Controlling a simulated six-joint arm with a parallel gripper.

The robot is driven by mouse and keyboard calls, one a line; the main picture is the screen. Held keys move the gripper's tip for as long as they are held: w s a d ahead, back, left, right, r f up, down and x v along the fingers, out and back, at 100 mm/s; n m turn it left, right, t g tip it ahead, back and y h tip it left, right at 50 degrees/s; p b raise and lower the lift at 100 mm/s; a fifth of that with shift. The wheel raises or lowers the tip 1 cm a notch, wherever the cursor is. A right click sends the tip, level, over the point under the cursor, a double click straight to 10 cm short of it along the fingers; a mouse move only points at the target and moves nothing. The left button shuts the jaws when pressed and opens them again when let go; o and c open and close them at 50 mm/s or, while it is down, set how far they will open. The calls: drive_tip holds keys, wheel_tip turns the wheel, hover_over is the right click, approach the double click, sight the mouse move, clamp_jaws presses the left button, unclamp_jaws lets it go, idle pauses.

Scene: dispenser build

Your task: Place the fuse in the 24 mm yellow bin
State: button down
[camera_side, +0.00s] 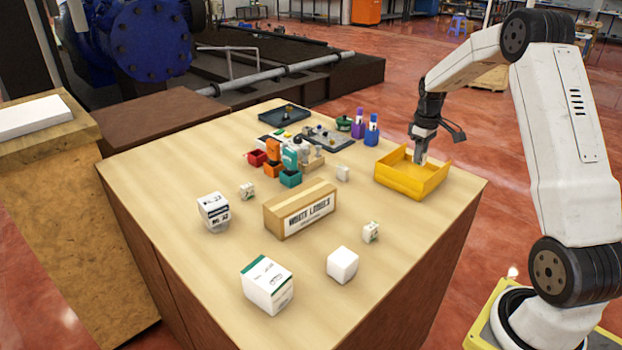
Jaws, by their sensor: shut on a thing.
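The yellow bin (410,183) is a large open-topped box near the right edge of the wooden table. My gripper (420,160) points down over the bin's open top, with its fingertips at about the height of the rim. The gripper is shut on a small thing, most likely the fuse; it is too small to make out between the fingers. The bin's floor is partly hidden by its front walls. No other fuse can be told apart on the table.
A cardboard labels box (301,208) and white boxes (267,285) occupy the front.

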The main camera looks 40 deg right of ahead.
drive_tip(key=shift+w+d+f, duration=0.25)
drive_tip(key=shift+w+f, duration=0.15)
drive_tip(key=shift+f, duration=0.15)
drive_tip(key=shift+w+d+f, duration=0.2)
drive_tip(key=shift+w+f, duration=0.15)
drive_tip(key=shift+f, duration=0.15)
drive_tip(key=shift+f, duration=0.1)
drive_tip(key=shift+w+d+f, duration=0.15)
drive_tip(key=shift+f, duration=1.6)
drive_tip(key=shift+f, duration=0.15)
drive_tip(key=c, duration=0.5)
unclamp_jaws()
wheel_tip(320, 180, up, 12)
